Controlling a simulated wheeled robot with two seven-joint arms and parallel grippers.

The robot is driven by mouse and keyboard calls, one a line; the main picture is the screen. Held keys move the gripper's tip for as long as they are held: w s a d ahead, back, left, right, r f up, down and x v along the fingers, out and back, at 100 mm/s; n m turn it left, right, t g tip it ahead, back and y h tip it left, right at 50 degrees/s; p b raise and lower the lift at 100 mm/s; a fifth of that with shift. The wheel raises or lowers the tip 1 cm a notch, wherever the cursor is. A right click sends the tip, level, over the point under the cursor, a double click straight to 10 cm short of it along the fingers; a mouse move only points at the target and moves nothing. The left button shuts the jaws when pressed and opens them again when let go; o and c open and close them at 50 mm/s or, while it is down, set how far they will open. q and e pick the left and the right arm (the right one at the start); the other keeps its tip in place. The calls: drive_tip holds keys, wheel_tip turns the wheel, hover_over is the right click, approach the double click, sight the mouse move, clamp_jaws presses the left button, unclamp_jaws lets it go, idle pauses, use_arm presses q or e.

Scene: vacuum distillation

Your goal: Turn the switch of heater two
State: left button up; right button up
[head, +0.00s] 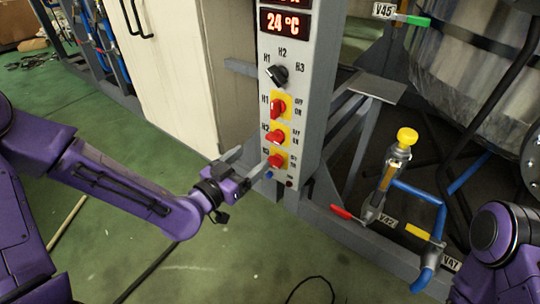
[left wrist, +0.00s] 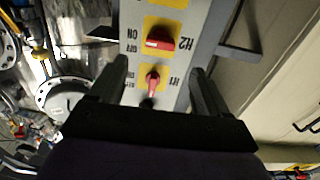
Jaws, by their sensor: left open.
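The heater two switch is a red knob (head: 274,136) on a yellow plate marked H2, the middle of three red switches on the grey control panel (head: 312,80). It also shows near the top of the left wrist view, as a red knob (left wrist: 160,40) seen upside down. My left gripper (head: 246,161) is open and empty in front of the panel's lower part. In the left wrist view, the H1 switch (left wrist: 152,80) shows between the two fingers (left wrist: 159,70), and H2 lies beyond the fingertips. My right gripper is out of view.
A black selector knob (head: 278,75) sits above the red switches, below a red 24 °C display (head: 286,22). A yellow-topped valve (head: 406,137) and blue pipes stand right of the panel. A pale cabinet (head: 175,75) stands left. The green floor in front is mostly clear.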

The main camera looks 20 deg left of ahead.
sight(272, 141)
use_arm(q)
drive_tip(key=b+x, duration=0.2)
drive_tip(key=x, duration=0.7)
drive_tip(key=shift+w, duration=0.2)
drive_tip(key=shift+d, duration=0.1)
drive_tip(key=c, duration=1.1)
